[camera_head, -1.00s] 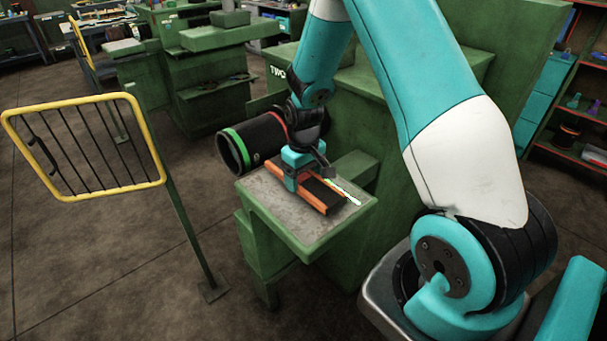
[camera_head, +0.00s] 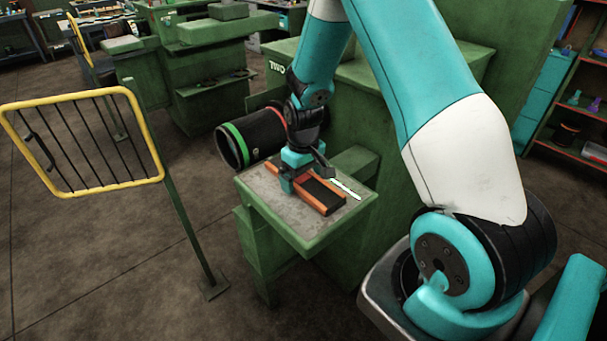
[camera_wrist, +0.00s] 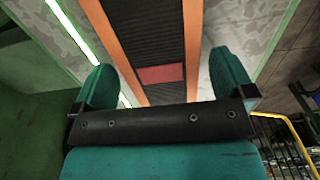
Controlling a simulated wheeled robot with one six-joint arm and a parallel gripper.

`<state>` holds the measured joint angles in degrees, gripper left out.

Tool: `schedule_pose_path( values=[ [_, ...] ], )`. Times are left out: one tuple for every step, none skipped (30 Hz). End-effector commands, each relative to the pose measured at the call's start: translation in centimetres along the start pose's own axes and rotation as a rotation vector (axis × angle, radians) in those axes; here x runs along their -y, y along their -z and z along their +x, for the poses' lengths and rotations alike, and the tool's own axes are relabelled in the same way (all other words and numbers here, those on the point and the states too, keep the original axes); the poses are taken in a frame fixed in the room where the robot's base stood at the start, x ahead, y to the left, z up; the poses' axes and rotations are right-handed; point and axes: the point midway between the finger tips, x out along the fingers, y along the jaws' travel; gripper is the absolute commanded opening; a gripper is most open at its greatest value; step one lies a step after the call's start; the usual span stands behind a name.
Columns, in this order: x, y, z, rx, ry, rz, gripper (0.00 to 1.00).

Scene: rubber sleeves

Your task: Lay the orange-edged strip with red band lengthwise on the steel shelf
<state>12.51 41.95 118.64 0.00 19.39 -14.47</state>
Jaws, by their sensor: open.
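The orange-edged strip (camera_head: 322,191) lies flat on the steel shelf (camera_head: 285,220), a grey plate on a green machine. It has a dark ribbed middle and an orange edge along each long side. Its red band (camera_wrist: 162,74) shows across it in the wrist view. In the wrist view my gripper (camera_wrist: 165,82) is open, one finger on each side of the strip, with a gap on both sides.
A thin white-and-green strip (camera_head: 346,189) lies on the shelf beside the orange-edged strip. A black cylinder with a green ring (camera_head: 238,148) is behind left. A yellow-framed barred panel (camera_head: 85,145) on a post stands left. The shelf's front and left parts are clear.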

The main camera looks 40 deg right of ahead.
Motion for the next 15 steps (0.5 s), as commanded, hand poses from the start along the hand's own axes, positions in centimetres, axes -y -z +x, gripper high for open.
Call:
schedule_pose_path(
  values=[
    [0.0, 0.0, -0.1, 0.0, 0.0, 0.0, 1.0],
    [0.0, 0.0, -0.2, -0.001, 0.0, 0.0, 1.0],
    [0.0, 0.0, -0.4, -0.001, 0.0, 0.0, 1.0],
    [0.0, 0.1, -0.6, -0.001, 0.0, 0.0, 1.0],
    [0.0, 0.1, -1.0, -0.003, -0.001, 0.0, 1.0],
    [0.0, 0.1, -1.5, -0.005, -0.001, 0.0, 1.0],
    [0.0, 0.1, -2.0, -0.005, -0.001, 0.0, 1.0],
    [0.0, 0.1, -2.6, -0.006, -0.002, 0.0, 1.0],
    [0.0, 0.1, -3.5, -0.007, -0.002, 0.0, 1.0],
    [0.0, 0.2, -4.2, -0.008, -0.002, 0.0, 1.0],
    [0.0, 0.2, -5.0, -0.008, -0.002, 0.0, 1.0],
    [0.0, 0.1, -6.0, -0.009, -0.002, 0.0, 1.0],
    [0.0, 0.2, -6.8, -0.009, -0.002, 0.0, 1.0],
    [0.0, 0.1, -7.6, -0.008, -0.002, 0.0, 1.0],
    [0.0, 0.1, -8.7, -0.008, -0.002, 0.0, 1.0]
  ],
)
